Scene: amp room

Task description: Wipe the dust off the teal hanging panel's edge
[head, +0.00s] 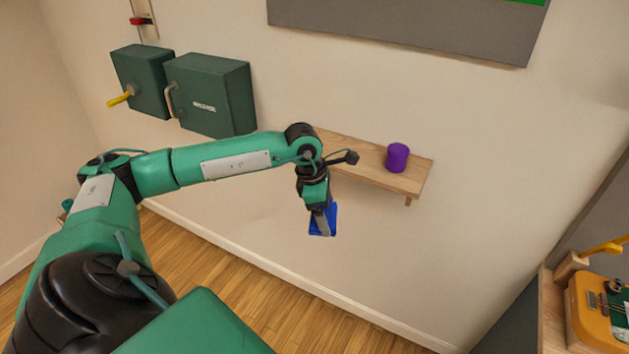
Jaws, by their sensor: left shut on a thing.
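My left gripper (320,210) hangs down near the middle of the head view, with the wall behind it. It is shut on a blue block-like thing (328,222), perhaps a sponge or cloth; the fingers hide part of it. I cannot make out a teal hanging panel for certain in this view. A large grey panel (410,30) with a bright green strip is on the wall at the top, cut off by the frame, well above the gripper. No dust can be told at this size. My right gripper is not in view.
A wooden wall shelf (370,173) with a purple cylinder (397,157) is just behind and right of my left gripper. Dark green wall boxes (212,95), one with a yellow lever (122,97), are at the upper left. A yellow-orange device (598,312) sits at the lower right.

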